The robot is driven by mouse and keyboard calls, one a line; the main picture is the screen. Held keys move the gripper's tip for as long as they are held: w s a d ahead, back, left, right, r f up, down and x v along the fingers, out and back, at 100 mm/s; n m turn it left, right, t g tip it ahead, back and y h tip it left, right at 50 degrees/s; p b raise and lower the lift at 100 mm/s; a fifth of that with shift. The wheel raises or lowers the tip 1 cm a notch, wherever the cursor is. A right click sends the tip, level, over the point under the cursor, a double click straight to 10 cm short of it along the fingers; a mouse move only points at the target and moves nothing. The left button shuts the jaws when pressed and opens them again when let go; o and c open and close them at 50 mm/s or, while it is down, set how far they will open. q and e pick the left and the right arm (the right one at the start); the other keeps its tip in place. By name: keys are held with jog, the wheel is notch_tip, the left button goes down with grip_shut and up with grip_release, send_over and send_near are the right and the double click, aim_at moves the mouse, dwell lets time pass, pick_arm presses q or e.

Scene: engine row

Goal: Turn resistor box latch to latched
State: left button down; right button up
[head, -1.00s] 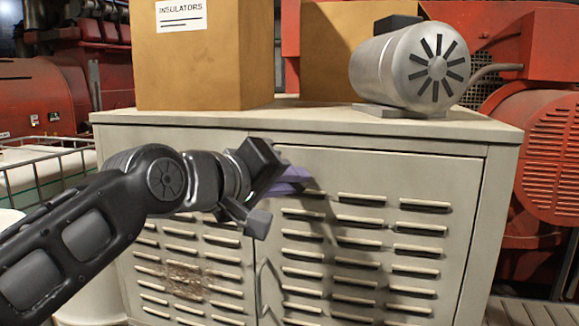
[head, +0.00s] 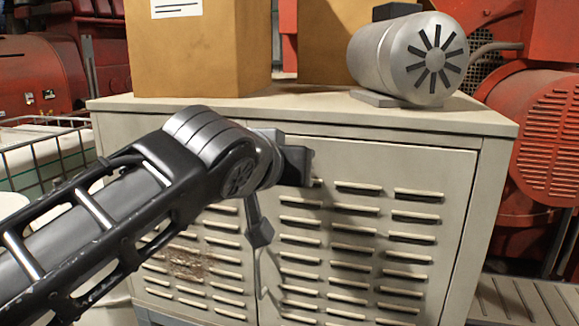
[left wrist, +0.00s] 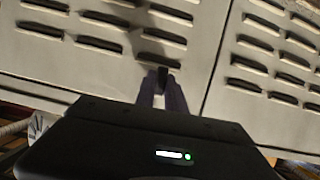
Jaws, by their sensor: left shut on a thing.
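The resistor box (head: 460,135) is a beige metal cabinet with two louvred doors; its doors also fill the left wrist view (left wrist: 90,50). My left gripper (head: 292,165) is in front of the doors, near the top of the seam between them, and hides that spot in the head view. In the left wrist view, its purple fingers (left wrist: 163,92) are shut on a small dark piece (left wrist: 162,76) at the door face, which looks like the latch. Most of that piece is hidden, so its angle cannot be told. My right gripper is not in view.
A cardboard box (head: 200,55) and a silver motor (head: 405,60) stand on the cabinet top. A wire basket (head: 45,160) is at the left. Red machinery (head: 550,145) stands at the right.

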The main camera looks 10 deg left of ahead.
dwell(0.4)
pick_arm(q)
jog(key=c, duration=1.4)
grip_release()
jog(key=b+v, duration=0.2)
jog(key=v, duration=0.5)
jog(key=shift+s+r, duration=0.2)
jog(key=shift+s, duration=0.15)
jog(key=shift+d+f, duration=0.1)
